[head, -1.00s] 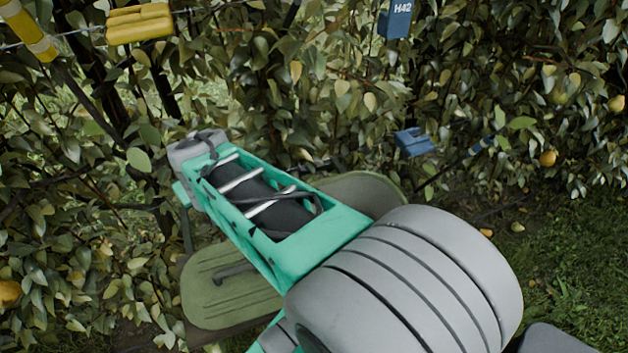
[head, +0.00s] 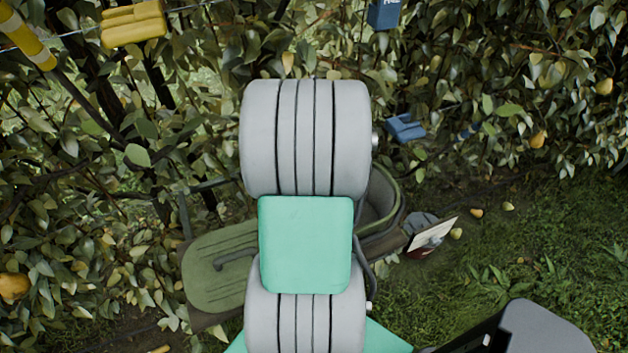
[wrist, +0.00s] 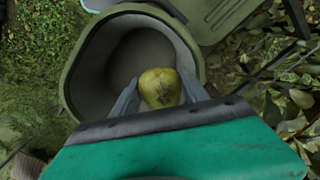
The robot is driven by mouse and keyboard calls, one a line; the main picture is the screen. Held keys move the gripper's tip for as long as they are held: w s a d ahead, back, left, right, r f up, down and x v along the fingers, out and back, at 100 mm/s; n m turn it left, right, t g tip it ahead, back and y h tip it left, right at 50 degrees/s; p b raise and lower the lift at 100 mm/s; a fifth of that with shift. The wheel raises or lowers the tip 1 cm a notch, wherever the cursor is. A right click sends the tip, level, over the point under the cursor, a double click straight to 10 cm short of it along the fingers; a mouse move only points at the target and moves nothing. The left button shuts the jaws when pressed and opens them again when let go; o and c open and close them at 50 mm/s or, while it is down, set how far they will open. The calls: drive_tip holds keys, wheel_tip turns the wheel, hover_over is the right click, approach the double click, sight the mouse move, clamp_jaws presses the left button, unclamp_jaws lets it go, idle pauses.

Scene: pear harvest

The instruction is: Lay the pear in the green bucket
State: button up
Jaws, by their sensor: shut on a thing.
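In the wrist view my gripper (wrist: 154,97) is shut on a yellow-green pear (wrist: 159,87) with dark blemishes. The pear is over the open mouth of the green bucket (wrist: 72,72), whose grey inside shows behind it. How far the pear is above the bucket floor I cannot tell. In the head view the bucket (head: 391,205) is partly hidden behind my arm, and the pear and gripper are hidden.
A green lid-like panel (head: 212,275) lies beside the bucket at left; it also shows in the wrist view (wrist: 213,14). Leafy branches with pears (head: 538,139) and blue clips (head: 405,128) stand behind. Grass is at right, with a few fallen pears and a small white-topped item (head: 432,236).

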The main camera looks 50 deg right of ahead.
wheel_tip(320, 180, down, 19)
drive_tip(key=b, duration=1.2)
drive_tip(key=shift+r, duration=0.2)
drive_tip(key=shift+f, duration=0.35)
idle(0.4)
drive_tip(key=o, duration=1.5)
drive_tip(key=shift+o, duration=0.2)
